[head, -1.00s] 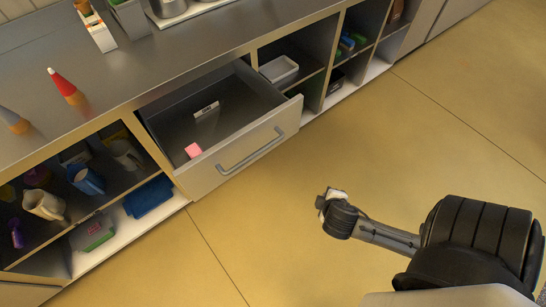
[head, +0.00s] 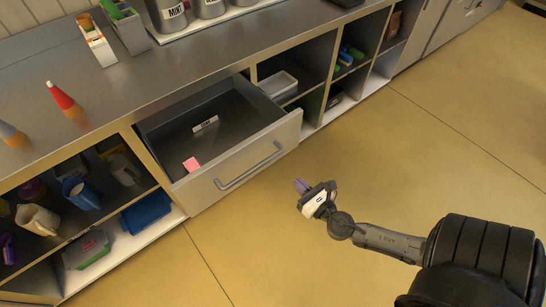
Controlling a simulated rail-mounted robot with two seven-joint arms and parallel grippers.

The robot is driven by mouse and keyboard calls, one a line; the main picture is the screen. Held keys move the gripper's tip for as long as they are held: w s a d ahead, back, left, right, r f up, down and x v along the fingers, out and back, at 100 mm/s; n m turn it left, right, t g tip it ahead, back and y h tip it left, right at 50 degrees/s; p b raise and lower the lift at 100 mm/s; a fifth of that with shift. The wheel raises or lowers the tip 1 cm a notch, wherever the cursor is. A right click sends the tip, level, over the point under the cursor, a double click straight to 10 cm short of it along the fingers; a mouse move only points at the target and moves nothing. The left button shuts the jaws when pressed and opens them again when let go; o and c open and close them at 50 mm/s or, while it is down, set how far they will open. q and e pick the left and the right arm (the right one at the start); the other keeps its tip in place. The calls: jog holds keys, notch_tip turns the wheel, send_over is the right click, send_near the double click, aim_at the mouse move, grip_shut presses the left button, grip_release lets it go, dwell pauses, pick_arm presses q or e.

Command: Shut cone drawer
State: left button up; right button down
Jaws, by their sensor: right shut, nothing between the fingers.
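The cone drawer (head: 243,162) stands pulled out from the counter in the head view, with a bar handle (head: 250,166) across its front. My right gripper (head: 301,187) is shut and empty. It appears to the right of and below the drawer front, over the floor and apart from the handle. My left gripper is not in view.
Open shelves with jugs (head: 80,192) and a blue bin (head: 146,212) are left of the drawer. Shelves with a white tray (head: 279,85) are right of it. The floor (head: 420,150) ahead is clear.

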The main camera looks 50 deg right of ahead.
aim_at(268, 152)
jog(key=b+x, duration=0.1)
jog(key=x, duration=1.1)
jog(key=shift+w+d, duration=0.1)
jog(key=shift+w, duration=0.3)
jog(key=shift+w, duration=0.1)
